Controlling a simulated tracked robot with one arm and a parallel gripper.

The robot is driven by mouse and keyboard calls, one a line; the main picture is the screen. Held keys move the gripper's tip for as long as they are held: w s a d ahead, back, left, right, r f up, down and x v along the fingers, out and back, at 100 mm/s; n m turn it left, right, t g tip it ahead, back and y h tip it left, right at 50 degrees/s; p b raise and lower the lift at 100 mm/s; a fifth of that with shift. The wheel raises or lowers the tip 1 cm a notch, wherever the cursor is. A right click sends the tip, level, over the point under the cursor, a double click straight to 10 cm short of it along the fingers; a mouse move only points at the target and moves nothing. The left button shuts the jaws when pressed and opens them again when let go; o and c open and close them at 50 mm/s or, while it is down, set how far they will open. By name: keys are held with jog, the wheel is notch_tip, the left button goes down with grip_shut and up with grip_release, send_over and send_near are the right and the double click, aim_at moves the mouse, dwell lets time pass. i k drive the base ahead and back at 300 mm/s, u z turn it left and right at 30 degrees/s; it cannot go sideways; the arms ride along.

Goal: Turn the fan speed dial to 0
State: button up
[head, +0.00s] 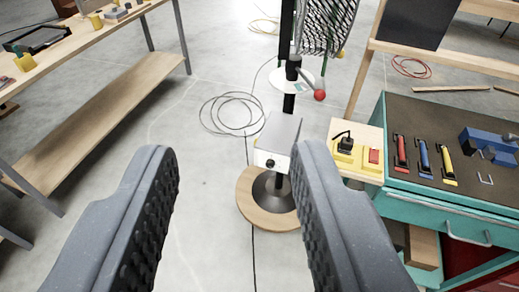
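My gripper (232,175) is open and empty, with its two dark grey padded fingers in the foreground. Beyond the fingers, between them in the picture, a white box (278,138) is mounted on a black pole. A small black knob (270,163) sits on the box's front face and looks like the dial. The fingers are apart from the box and the knob. The dial's markings and setting are too small to read. The pole stands on a round wooden base (252,207), partly hidden by the right finger.
A teal cabinet (440,205) with red, blue and yellow handled tools stands at the right, with a yellow-based switch block (345,150) at its left side. A wooden bench (95,115) stands at the left. A lever with a red ball (320,95) juts from the pole. Cable coils (232,113) lie on the floor.

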aim_at(270, 163)
jog(key=z, duration=0.2)
jog(key=i, duration=0.95)
jog(key=z, duration=0.45)
